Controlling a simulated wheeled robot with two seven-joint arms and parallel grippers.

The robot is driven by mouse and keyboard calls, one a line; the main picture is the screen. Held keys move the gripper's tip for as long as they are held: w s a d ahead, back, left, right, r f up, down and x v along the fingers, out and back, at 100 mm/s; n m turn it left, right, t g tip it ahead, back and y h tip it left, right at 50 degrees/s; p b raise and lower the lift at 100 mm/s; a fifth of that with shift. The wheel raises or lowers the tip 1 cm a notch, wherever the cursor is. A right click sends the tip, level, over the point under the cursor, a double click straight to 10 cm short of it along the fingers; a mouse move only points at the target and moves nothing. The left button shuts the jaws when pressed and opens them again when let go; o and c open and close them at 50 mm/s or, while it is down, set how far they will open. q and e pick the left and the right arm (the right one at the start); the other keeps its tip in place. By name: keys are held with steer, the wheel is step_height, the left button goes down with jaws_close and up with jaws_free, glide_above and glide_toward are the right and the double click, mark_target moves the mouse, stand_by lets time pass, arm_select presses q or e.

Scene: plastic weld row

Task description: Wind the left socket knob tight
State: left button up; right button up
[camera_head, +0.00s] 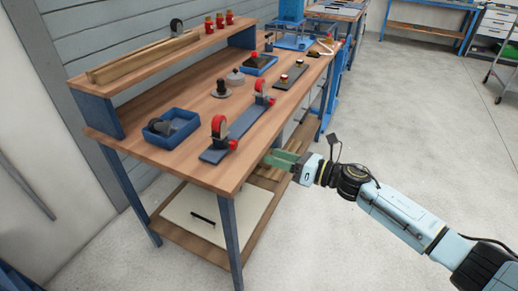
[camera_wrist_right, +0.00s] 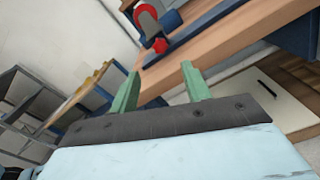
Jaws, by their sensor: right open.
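A dark blue bar (camera_head: 240,132) lies along the bench's front edge, with a red-wheeled caster at each end. The left caster (camera_head: 219,127) stands upright, with a small red knob (camera_head: 233,144) low on its right side. The right caster (camera_head: 259,86) has a similar red knob (camera_head: 271,101). My right gripper (camera_head: 281,160) is open and empty, beyond the bench's front edge and apart from the knobs. In the right wrist view, its green fingers (camera_wrist_right: 160,90) are spread below a red knob (camera_wrist_right: 160,46) and red wheel (camera_wrist_right: 147,20). My left gripper is out of view.
The wooden bench (camera_head: 190,155) also holds a blue tray (camera_head: 172,127) with a dark wheel, a dark flanged part (camera_head: 220,89) and a second blue tray (camera_head: 260,64). A raised shelf (camera_head: 165,52) runs along the back. The floor right of the bench is open.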

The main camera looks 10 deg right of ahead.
steer(key=v, duration=0.2)
steer(key=shift+s+d, duration=0.2)
steer(key=shift+d, duration=0.1)
